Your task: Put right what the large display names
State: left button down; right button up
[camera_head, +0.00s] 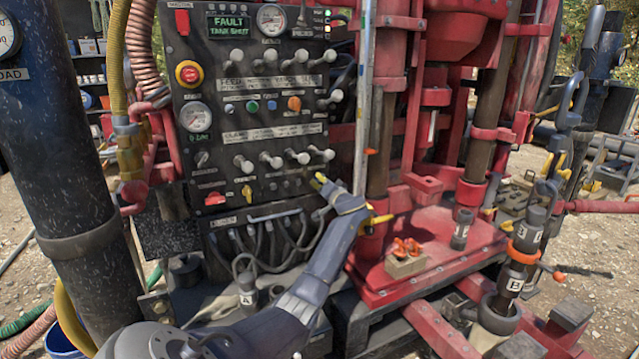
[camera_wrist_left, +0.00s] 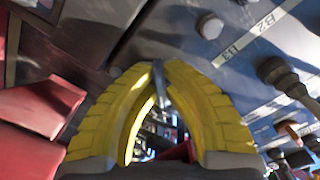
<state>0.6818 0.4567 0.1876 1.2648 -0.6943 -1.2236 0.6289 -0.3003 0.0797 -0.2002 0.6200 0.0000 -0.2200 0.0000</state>
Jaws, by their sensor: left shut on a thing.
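The large display (camera_head: 228,26) at the top of the black control panel (camera_head: 205,75) reads "FAULT" and "TANK SHUT" in green. My left gripper (camera_head: 321,182) reaches up from the bottom to the panel's lower right edge. In the left wrist view its yellow fingers (camera_wrist_left: 163,75) close together at the tips on a thin grey metal piece, which looks like a small lever (camera_wrist_left: 160,88). In the head view this piece is hidden by the fingers.
White-knobbed levers (camera_head: 297,157) stick out close above my left gripper. A red emergency button (camera_head: 189,74) and a small yellow handle (camera_head: 247,193) are also on the panel. The red rig base (camera_head: 430,265) carries a small box (camera_head: 404,262) to the right.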

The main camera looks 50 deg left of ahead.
pick_arm(q)
jog(key=m, duration=0.4)
jog(key=shift+r+m, duration=0.15)
jog(key=shift+m, duration=2.55)
jog(key=c, duration=1.5)
grip_release()
jog(key=v, duration=1.2)
